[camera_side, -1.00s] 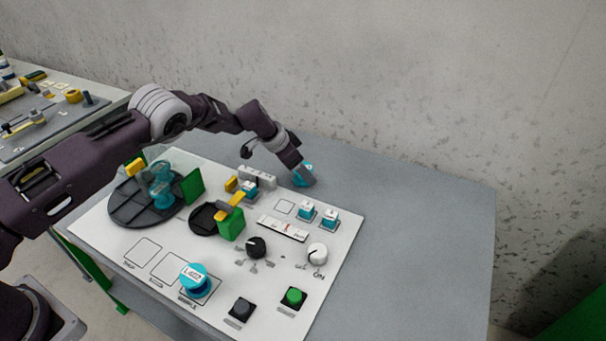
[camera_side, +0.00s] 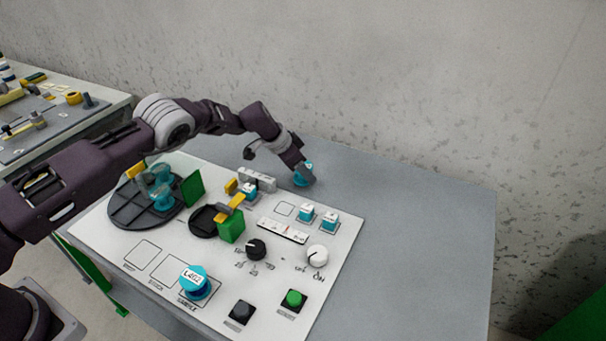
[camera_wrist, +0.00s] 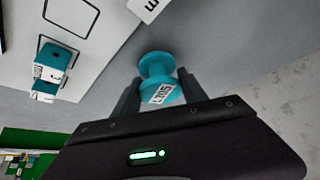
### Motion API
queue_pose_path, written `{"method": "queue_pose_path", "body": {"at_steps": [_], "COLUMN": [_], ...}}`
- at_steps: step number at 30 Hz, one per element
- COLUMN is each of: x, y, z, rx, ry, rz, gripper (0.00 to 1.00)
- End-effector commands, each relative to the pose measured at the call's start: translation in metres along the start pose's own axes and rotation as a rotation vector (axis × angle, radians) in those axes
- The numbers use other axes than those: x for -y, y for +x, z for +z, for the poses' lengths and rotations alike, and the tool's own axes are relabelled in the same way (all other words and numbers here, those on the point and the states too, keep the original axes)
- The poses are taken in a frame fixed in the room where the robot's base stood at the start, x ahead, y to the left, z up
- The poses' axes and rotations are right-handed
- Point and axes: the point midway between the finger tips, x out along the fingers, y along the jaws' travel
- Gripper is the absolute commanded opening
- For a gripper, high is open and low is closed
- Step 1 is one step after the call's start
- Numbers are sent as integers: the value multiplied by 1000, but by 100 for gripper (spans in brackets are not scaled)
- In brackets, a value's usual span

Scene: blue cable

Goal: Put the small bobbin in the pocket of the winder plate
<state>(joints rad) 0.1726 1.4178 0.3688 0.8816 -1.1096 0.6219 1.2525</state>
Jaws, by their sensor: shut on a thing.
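My gripper (camera_side: 304,178) is at the far edge of the white panel, over the grey table. In the wrist view, its two dark fingers (camera_wrist: 155,95) are shut on a small teal bobbin (camera_wrist: 155,66) with a white label. The bobbin also shows in the side view (camera_side: 301,181), partly covered by the fingers; I cannot tell whether it touches the table. The white winder plate (camera_side: 345,232) carries a large dark disc (camera_side: 130,212) and a smaller dark round holder (camera_side: 201,222). Printed square outlines (camera_side: 284,209) are on it. I cannot tell which spot is the pocket.
Small teal pieces with white tops (camera_side: 306,213) stand on the plate near my gripper. A larger labelled teal bobbin (camera_side: 196,281), black knob (camera_side: 256,249), white knob (camera_side: 318,256) and green button (camera_side: 293,299) are nearer the front. The grey table (camera_side: 420,240) is clear at right.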

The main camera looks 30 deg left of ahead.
Motion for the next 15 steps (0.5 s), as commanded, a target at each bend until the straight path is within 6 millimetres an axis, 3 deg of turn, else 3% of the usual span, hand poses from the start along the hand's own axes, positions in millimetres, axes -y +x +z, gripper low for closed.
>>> {"method": "queue_pose_path", "body": {"at_steps": [7,15], "x": [0,2], "y": [-56,-77], "z": [-33,-42], "rx": [-4,0], "ry": [1,0], "rz": [-1,2], "gripper": [4,4]}}
